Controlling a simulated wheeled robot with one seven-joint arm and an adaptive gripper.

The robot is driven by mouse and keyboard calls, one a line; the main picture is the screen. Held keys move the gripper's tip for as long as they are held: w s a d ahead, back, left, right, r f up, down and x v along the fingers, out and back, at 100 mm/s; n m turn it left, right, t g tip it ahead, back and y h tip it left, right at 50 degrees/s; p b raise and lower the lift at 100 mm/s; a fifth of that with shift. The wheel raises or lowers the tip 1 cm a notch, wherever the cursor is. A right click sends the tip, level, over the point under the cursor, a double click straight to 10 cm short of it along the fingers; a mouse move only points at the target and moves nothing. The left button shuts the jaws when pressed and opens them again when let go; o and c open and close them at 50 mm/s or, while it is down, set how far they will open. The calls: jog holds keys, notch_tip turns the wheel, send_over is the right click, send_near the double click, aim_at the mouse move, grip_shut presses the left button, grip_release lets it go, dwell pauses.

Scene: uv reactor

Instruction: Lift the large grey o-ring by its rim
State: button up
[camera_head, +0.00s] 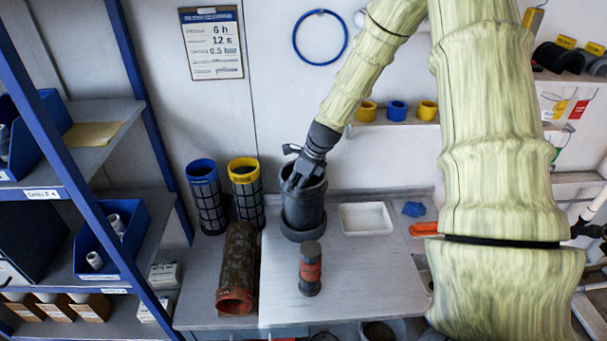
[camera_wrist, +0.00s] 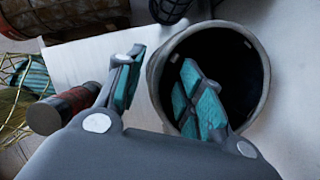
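A grey open-topped cylinder (camera_head: 303,210) stands upright on the bench with a wider dark grey ring-like base (camera_head: 303,234). I cannot tell a separate loose grey o-ring from it. My gripper (camera_head: 296,180) points down at the cylinder's mouth. In the wrist view my gripper (camera_wrist: 162,68) is open, with one teal-padded finger outside the round rim and the other over or inside the dark opening. The near-left wall of the cylinder (camera_wrist: 157,82) lies between the fingers, with gaps visible on both sides. The inside is dark, and its bottom is hidden.
Blue-topped (camera_head: 207,200) and yellow-topped (camera_head: 247,190) mesh cylinders stand left. A brown-crusted tube (camera_head: 238,265) and a dark red-banded cylinder (camera_head: 310,268) are in front. A white tray (camera_head: 366,218) is right. A blue ring (camera_head: 296,48) hangs on the wall. The bench's front right is clear.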

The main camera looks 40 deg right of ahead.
jog(key=shift+c, duration=0.3)
grip_shut()
jog(key=shift+r, duration=0.1)
